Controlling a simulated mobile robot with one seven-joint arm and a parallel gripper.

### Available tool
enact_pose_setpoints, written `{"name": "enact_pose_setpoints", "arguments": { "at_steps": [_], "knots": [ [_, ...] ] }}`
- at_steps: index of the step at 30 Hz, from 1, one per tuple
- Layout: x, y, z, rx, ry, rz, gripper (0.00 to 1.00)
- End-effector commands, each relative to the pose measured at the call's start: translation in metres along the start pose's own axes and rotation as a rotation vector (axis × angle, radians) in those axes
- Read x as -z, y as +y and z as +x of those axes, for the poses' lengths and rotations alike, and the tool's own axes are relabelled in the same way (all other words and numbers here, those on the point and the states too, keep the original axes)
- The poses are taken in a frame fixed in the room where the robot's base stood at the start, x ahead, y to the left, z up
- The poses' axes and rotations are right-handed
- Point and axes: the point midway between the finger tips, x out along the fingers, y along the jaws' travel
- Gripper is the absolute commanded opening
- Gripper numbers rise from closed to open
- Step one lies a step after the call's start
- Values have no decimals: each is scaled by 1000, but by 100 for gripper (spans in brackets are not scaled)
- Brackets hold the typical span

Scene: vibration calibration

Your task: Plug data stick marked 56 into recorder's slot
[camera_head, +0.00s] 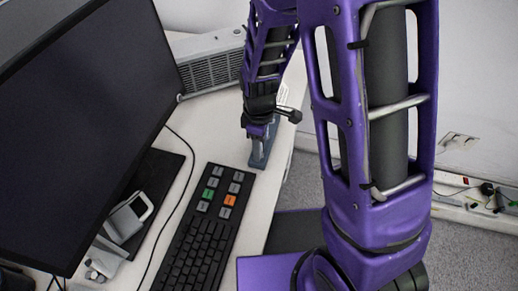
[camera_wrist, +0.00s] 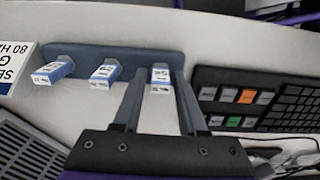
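Three white-and-blue data sticks stand in a row in a blue-grey holder (camera_wrist: 215,68) in the wrist view: a left one (camera_wrist: 52,72), a middle one (camera_wrist: 105,74) and a right one (camera_wrist: 160,77). The right stick's label looks like 56, turned sideways; the other labels are too blurred to read. My gripper (camera_wrist: 162,82) is open, with one finger on each side of the right stick and thin gaps visible. In the head view my gripper (camera_head: 259,155) points down at the holder (camera_head: 278,150) near the desk's right edge. I cannot tell which device is the recorder.
A black keyboard (camera_head: 195,250) with coloured keys lies near the holder. A grey vented box (camera_head: 210,68) stands at the back, a large monitor (camera_head: 75,130) at left, and a small white device (camera_head: 130,216) below it. A printed card (camera_wrist: 14,64) stands beside the holder.

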Motion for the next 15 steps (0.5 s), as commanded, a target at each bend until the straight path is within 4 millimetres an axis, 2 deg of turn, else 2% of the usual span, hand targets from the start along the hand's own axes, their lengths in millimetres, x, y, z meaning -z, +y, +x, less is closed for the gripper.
{"name": "enact_pose_setpoints", "arguments": {
  "at_steps": [1,6,15],
  "knots": [
    [0,0,0,0,0,0,30],
    [0,0,0,0,0,-1,0],
    [0,0,-1,-1,0,-1,0]
  ]
}}
